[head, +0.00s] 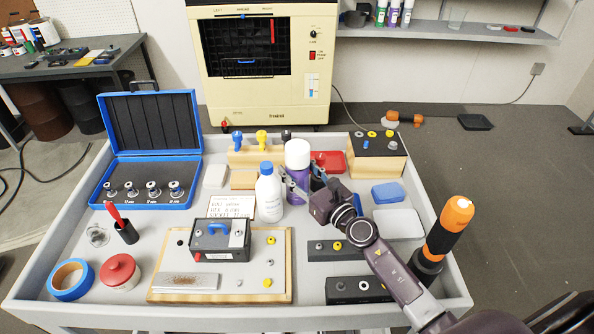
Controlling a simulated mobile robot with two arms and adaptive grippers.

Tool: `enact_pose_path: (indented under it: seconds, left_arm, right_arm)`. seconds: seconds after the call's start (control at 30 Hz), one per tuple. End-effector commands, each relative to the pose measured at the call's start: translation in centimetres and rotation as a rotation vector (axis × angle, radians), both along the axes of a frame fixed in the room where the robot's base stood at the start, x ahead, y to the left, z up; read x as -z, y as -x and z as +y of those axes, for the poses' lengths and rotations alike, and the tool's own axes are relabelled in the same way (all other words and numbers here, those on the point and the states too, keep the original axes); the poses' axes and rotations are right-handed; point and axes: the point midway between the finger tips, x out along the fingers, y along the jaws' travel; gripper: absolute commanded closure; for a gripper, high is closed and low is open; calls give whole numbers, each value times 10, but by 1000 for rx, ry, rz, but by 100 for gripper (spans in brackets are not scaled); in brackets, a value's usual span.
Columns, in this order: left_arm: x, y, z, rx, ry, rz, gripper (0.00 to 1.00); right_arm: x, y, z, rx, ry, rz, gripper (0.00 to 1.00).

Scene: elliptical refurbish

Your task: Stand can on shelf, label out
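A purple spray can with a white cap (298,156) stands upright on the grey cart (226,325), behind its middle. Its label cannot be made out. My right gripper (300,180) reaches in from the right at the can's body, with one finger across its front. The other finger is partly hidden on the can's right side, so whether they press on it cannot be told. The wall shelf (440,31) is at the top right, with green and purple cans (393,13) at its left part. My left gripper is not in view.
A white bottle (268,195) stands close at the can's left. A red tray (328,161) and a wooden block with a dark top (377,155) are behind the gripper. A cream machine (262,100) stands behind the cart. The shelf's middle has bare room beside a clear cup (456,18).

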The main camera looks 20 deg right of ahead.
Motion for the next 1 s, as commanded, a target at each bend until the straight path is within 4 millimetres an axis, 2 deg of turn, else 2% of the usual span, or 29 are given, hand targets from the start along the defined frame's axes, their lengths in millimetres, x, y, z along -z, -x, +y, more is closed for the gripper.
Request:
enact_pose_path:
  seconds: [0.1, 0.13, 0.2, 0.57, 0.67, 1.0]
  left_arm:
    - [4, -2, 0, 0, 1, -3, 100]
    - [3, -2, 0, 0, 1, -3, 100]
    - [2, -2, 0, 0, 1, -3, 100]
    - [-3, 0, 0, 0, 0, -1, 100]
    - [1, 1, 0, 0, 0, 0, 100]
    - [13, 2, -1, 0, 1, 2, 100]
  right_arm:
    - [3, -1, 0, 1, -1, -3, 94]
    - [3, 0, 0, 0, 0, 0, 52]
    - [3, 0, 0, 0, 0, 0, 47]
    - [-3, 1, 0, 0, 0, 0, 47]
    - [2, 15, -4, 1, 1, 3, 47]
    - [3, 83, -18, -1, 2, 3, 47]
